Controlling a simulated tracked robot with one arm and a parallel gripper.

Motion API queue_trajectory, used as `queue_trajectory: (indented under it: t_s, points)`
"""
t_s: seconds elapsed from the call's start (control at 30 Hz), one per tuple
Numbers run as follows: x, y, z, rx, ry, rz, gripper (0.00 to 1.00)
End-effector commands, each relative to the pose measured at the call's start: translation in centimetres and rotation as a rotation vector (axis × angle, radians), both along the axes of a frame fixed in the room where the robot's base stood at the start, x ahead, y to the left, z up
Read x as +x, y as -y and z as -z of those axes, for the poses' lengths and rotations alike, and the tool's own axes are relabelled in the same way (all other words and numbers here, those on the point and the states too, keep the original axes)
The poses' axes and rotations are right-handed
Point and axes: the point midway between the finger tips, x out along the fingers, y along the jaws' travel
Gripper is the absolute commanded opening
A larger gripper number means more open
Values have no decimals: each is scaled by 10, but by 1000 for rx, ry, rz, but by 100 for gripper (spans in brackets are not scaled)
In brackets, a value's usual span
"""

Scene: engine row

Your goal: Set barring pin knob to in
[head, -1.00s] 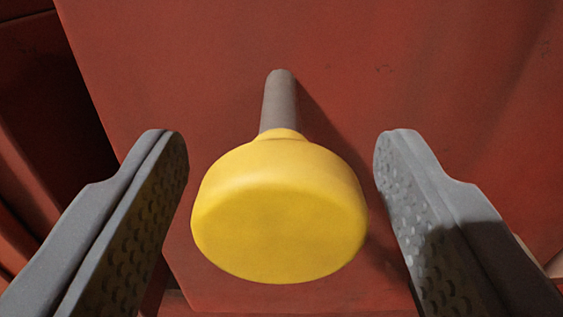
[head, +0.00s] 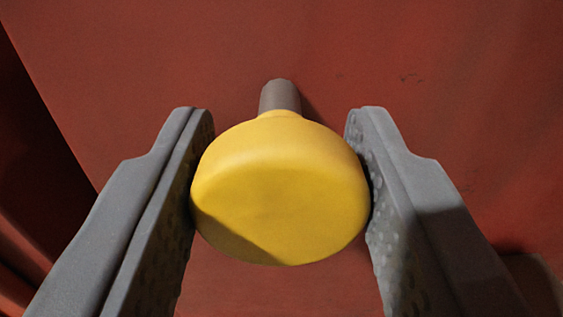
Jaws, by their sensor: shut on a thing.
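The barring pin knob (head: 280,195) is a round yellow knob in the middle of the head view. It sits on a grey shaft (head: 280,97) that runs back to a red panel. A short length of the shaft shows between the knob and the panel. My gripper (head: 280,165) is shut on the knob, with one grey, dimpled finger against each side of it. The knob's rear face is hidden.
The red panel (head: 430,60) fills most of the background and its surface around the shaft is clear. Its left edge slants down to a dark recess (head: 30,140) with red parts at the lower left.

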Motion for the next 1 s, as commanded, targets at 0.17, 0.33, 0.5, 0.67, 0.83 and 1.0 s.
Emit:
queue_trajectory:
  t_s: [0.17,0.33,0.5,0.67,0.83,1.0]
  points:
    - [1,0,-5,2,10,-1,0]
    - [1,0,-4,2,8,0,56]
    - [0,0,-3,2,7,0,56]
    - [-4,0,-3,1,4,0,56]
    - [-20,-1,-5,1,5,-2,56]
    - [-44,-1,-3,0,4,-2,56]
